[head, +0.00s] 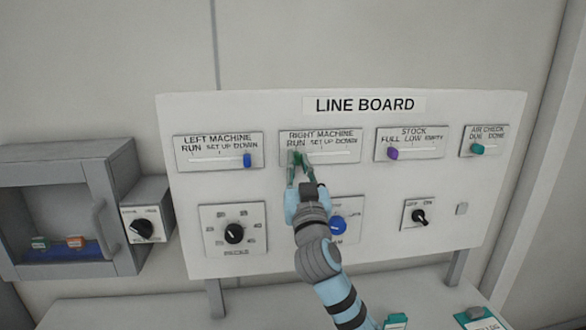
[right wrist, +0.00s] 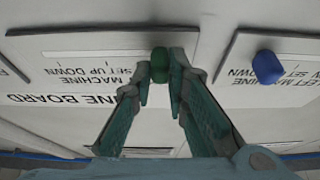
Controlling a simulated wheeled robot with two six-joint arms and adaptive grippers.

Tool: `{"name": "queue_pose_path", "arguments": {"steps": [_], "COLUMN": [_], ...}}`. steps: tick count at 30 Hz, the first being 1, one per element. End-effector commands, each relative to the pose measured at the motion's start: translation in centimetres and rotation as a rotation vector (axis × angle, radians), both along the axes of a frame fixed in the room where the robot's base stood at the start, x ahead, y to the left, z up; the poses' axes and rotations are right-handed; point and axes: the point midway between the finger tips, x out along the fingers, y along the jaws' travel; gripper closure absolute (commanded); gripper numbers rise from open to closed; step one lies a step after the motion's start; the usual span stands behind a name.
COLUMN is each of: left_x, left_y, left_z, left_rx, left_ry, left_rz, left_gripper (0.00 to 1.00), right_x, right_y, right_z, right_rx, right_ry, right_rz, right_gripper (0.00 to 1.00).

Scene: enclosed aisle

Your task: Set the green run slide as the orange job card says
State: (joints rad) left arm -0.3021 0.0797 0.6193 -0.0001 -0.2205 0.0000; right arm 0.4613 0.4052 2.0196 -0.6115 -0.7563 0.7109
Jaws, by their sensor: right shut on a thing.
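The green slide knob (right wrist: 158,65) sits on the RIGHT MACHINE plate (head: 342,158). My right gripper (head: 300,158) is shut on this knob, with a fingertip on each side of it in the right wrist view (right wrist: 163,78). The knob is at the left end of its slot, under RUN; the empty slot runs right past SET UP to DOWN. My left gripper is not in view.
The blue LEFT MACHINE knob (head: 247,160) is at DOWN. The purple STOCK knob (head: 392,153) and teal AIR CHECK knob (head: 477,149) are nearby. Dials (head: 234,233) and a switch (head: 419,216) sit below.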

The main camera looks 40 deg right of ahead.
Motion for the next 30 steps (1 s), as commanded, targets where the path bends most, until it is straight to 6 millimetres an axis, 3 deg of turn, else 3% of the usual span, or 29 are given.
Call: {"name": "queue_pose_path", "arguments": {"steps": [10,11,14,25,30], "left_x": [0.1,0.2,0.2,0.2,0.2], "left_y": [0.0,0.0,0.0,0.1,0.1], "left_z": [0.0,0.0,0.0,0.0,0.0], "left_rx": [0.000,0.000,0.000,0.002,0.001], "left_ry": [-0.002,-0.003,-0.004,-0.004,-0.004], "left_rz": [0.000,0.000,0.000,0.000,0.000], "left_gripper": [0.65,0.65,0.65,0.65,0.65], "right_x": [-0.1,-0.1,-0.1,-0.5,-3.4], "right_y": [0.0,0.0,0.1,0.3,2.0], "right_z": [0.0,0.0,0.0,-0.2,-1.7], "right_rx": [0.002,0.001,0.002,0.001,0.002], "right_ry": [0.000,0.000,0.000,0.000,0.000], "right_rz": [-0.004,-0.003,-0.001,-0.002,0.001], "right_gripper": [1.00,0.81,0.65,0.65,0.65]}}
